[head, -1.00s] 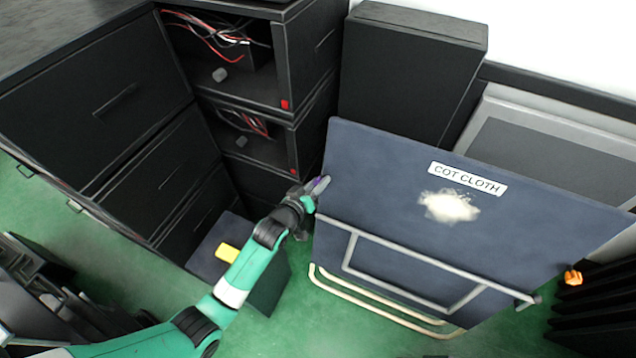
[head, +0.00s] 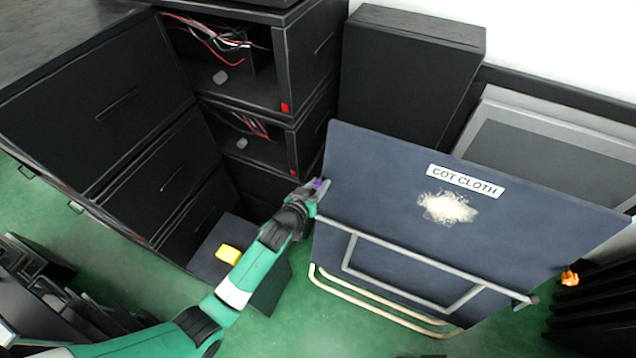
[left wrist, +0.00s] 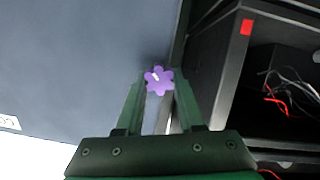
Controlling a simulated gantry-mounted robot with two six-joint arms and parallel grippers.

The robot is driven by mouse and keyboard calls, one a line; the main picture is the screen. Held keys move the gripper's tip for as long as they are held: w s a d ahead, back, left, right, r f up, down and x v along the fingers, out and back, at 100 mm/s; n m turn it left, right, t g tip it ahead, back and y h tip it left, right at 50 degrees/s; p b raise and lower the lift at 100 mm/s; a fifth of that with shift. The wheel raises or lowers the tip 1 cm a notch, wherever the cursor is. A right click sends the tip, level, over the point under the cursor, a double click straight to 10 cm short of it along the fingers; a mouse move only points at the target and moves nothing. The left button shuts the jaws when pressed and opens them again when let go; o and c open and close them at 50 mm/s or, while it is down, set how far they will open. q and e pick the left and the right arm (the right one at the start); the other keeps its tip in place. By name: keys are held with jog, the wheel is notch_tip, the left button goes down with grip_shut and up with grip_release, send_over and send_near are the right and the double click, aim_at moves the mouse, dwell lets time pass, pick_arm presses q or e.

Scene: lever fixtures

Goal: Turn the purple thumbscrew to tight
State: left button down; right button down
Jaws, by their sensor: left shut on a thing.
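The purple thumbscrew (left wrist: 159,80) is a lobed knob with a small white mark on its face, at the left edge of the dark blue cot panel (head: 400,180). My left gripper (left wrist: 160,88) is shut on it, with one finger on each side in the left wrist view. In the head view my left gripper (head: 312,190) covers most of the knob, and only a bit of purple (head: 318,184) shows. My right gripper is not in view.
Black cabinets with open bays (head: 240,75) and loose wires stand left of the panel. A metal frame (head: 430,258) is on the panel's lower front. A yellow block (head: 228,254) lies on a dark box near the arm. An orange knob (head: 570,278) is at far right.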

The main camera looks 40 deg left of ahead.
pick_arm(q)
jog(key=m, duration=0.3)
jog(key=shift+d+y, duration=0.1)
jog(key=shift+y, duration=0.2)
jog(key=m, duration=0.4)
jog(key=shift+w+d+m+y, duration=0.1)
jog(key=shift+m+y, duration=0.3)
jog(key=c, duration=0.5)
grip_release()
